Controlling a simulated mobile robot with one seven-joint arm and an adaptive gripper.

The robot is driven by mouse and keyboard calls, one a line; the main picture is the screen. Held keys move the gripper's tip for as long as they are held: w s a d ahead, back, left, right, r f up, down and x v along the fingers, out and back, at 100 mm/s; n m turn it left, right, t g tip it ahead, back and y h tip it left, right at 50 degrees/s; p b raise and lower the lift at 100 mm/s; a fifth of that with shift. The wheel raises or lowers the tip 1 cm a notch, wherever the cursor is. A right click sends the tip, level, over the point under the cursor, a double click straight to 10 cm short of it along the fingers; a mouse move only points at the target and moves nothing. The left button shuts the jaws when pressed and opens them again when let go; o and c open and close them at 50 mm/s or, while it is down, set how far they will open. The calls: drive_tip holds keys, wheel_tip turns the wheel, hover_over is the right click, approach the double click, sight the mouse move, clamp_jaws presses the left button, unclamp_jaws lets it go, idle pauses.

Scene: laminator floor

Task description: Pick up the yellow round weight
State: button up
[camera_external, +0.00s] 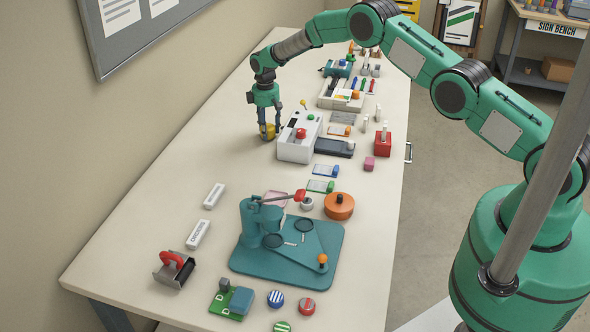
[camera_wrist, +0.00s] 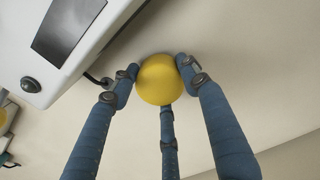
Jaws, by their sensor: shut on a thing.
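The yellow round weight (camera_external: 267,132) is at the left side of the long table, beside the white laminator box. In the wrist view the weight (camera_wrist: 159,80) sits between the tips of my three blue fingers. My gripper (camera_external: 268,126) reaches straight down over it and is shut on it. The fingers touch the weight around its sides in the wrist view (camera_wrist: 157,82). The weight is at or very near the table top; I cannot tell if there is a gap below it.
The white machine (camera_external: 297,143) with a red knob stands close on the right of my gripper; its edge and a cable also show in the wrist view (camera_wrist: 60,45). A teal punch press (camera_external: 290,262) stands nearer. The table between the wall and the weight is clear.

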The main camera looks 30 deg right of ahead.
wheel_tip(320, 180, up, 9)
drive_tip(key=shift+r, duration=0.1)
idle(0.4)
drive_tip(key=shift+a, duration=0.1)
idle(0.6)
